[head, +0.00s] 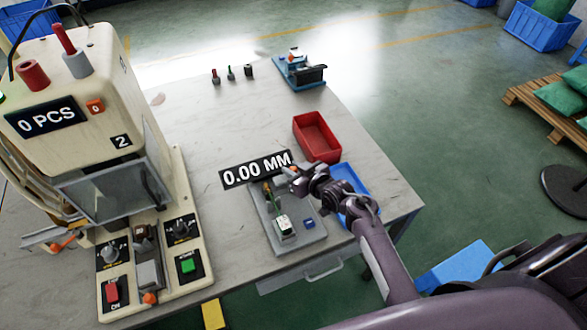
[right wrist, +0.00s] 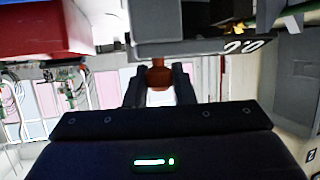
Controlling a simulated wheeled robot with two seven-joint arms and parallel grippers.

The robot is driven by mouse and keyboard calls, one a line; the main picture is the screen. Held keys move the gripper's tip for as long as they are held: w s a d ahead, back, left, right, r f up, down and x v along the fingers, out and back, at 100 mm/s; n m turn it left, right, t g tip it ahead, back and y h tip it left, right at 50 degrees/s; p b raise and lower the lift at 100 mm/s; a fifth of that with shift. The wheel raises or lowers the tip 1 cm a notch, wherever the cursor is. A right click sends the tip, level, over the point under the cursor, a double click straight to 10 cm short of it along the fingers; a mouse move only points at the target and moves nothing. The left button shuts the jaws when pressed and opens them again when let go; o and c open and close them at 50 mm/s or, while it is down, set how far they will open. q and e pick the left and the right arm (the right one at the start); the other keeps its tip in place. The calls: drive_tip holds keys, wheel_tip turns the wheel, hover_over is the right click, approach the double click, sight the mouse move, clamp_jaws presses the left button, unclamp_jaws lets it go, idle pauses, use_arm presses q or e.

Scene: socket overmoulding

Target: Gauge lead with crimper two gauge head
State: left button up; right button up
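Crimper two (head: 85,110) is the cream machine at the left of the head view, marked "2" and "0 PCS". The gauge stands on a grey base plate (head: 262,240) on the table, and its display (head: 256,170) reads 0.00 MM. My right gripper (head: 292,172) is at the right end of that display. My left gripper is not in view.
A red bin (head: 317,140) and a blue tray (head: 345,182) lie right of the gauge, the blue one partly under my right arm. A blue-based fixture (head: 300,72) and several small pegs stand at the back. The table's middle is clear.

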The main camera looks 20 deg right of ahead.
sight(281, 182)
clamp_jaws()
drive_tip(key=shift+s+a, duration=0.1)
drive_tip(key=shift+a, duration=2.3)
drive_tip(key=shift+o, duration=0.9)
unclamp_jaws()
drive_tip(key=o, duration=0.4)
drive_tip(key=shift+s+d, duration=0.15)
drive_tip(key=shift+s+d+r, duration=0.1)
drive_tip(key=shift+s, duration=0.25)
drive_tip(key=v, duration=0.6)
drive_tip(key=shift+s+r+b, duration=0.2)
drive_tip(key=shift+s+b, duration=0.1)
drive_tip(key=shift+b, duration=0.05)
